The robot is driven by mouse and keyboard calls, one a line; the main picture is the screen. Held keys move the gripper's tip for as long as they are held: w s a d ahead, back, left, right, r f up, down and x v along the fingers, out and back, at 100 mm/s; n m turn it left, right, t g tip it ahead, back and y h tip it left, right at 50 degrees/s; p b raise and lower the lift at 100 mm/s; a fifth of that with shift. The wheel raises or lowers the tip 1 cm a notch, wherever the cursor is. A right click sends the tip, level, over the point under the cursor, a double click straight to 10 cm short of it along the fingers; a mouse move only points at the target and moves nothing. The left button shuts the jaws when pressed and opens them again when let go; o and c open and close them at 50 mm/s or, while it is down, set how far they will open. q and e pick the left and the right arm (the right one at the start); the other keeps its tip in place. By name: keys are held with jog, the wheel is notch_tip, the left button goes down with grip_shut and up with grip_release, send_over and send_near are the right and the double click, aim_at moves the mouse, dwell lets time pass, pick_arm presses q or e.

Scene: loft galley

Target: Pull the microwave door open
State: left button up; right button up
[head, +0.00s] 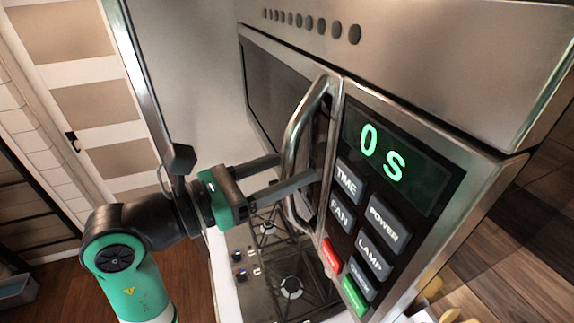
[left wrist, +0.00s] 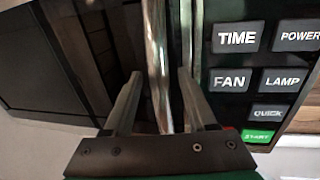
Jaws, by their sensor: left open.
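The microwave (head: 290,90) fills the right of the head view, its dark door window (head: 277,85) shut flush with the body. Its curved metal door handle (head: 290,140) stands upright beside the control panel (head: 385,180). My left gripper (head: 298,172) is open, its two fingers reaching toward the door at the handle. In the left wrist view the handle (left wrist: 158,65) runs between the two open fingers (left wrist: 158,90), one on each side. I cannot tell whether either finger touches it. My right gripper is not in view.
A gas stovetop (head: 290,287) lies below the microwave. The panel shows a green "0S" above several buttons, TIME, FAN and POWER among them. A pale door with tan panels (head: 75,95) and wooden floor (head: 60,285) are at the left.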

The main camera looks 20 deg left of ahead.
pick_arm(q)
grip_shut()
dwell(1.4)
